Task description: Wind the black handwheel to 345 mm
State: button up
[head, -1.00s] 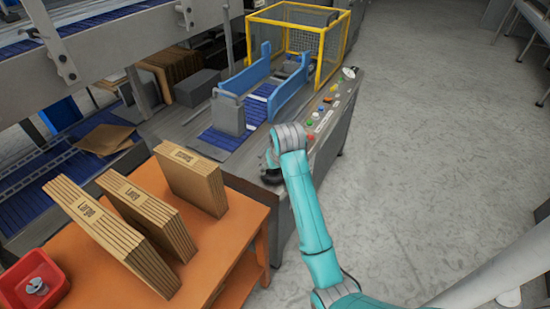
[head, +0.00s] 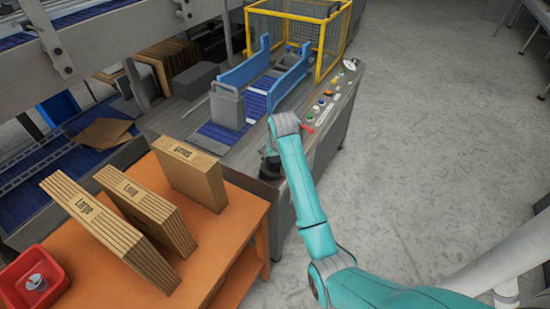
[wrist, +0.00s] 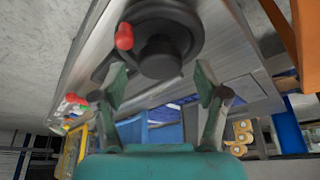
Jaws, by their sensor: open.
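The black handwheel (wrist: 182,22) shows at the top of the wrist view, with a dark round hub (wrist: 160,56) and a red knob (wrist: 124,37) on its left side. My gripper (wrist: 162,82) is open, its two fingers spread on either side below the hub. I cannot tell whether either finger touches it. In the head view the handwheel (head: 270,166) is a dark shape at the near end of the machine, mostly hidden by my arm. No readable millimetre scale shows.
A control panel (head: 325,105) with coloured buttons lies beyond my arm. An orange table (head: 238,232) with several carton stacks and a red bin (head: 22,287) stands at the left. A yellow guard cage (head: 320,50) is at the back.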

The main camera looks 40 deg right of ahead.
jog(key=shift+w+f, duration=0.2)
jog(key=shift+f, duration=0.35)
jog(key=c, duration=1.1)
jog(key=shift+c, duration=0.2)
